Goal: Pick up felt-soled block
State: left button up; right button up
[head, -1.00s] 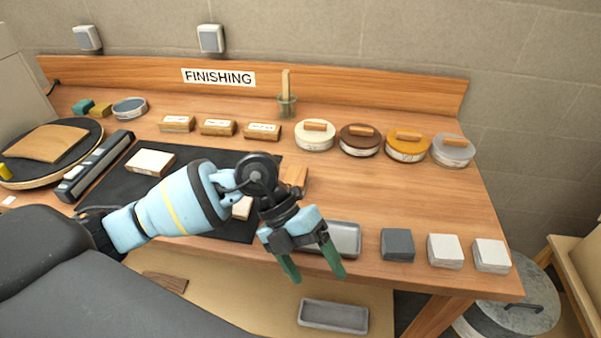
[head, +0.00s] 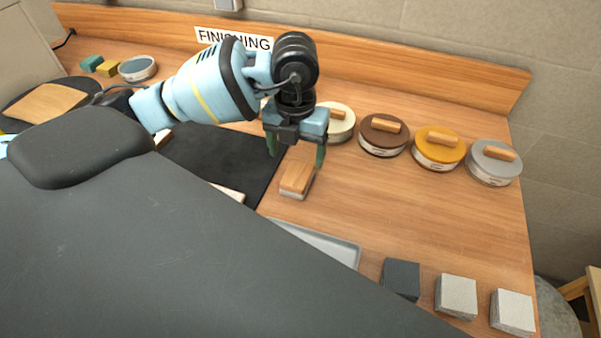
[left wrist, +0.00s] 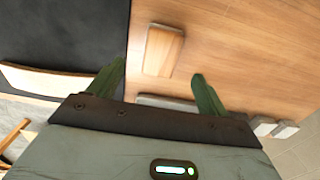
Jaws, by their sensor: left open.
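The felt-soled block (head: 297,178) is a small wooden block with a grey layer under it. It lies on the wooden bench just right of the black mat. My left gripper (head: 296,159) is open and empty, fingers pointing down, above and a little behind the block in the head view. In the left wrist view the block (left wrist: 163,50) lies beyond and between the two green fingertips (left wrist: 159,70), apart from both. My right gripper is in neither view.
A grey metal tray (head: 325,243) lies in front of the block. A dark grey cube (head: 401,279) and two pale cubes stand near the front right. Round lidded tins, one with a yellow lid (head: 438,145), stand behind. The bench right of the block is clear.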

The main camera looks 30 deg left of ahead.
aim_at(297, 173)
pick_arm(q)
jog(key=shift+s+f, duration=0.15)
jog(key=shift+f, duration=0.3)
jog(key=shift+w+f, duration=0.2)
jog(key=shift+f, duration=0.6)
jog(key=shift+d+f, duration=0.1)
jog(key=shift+f, duration=2.5)
jog(key=c, duration=1.1)
jog(key=shift+r, duration=0.15)
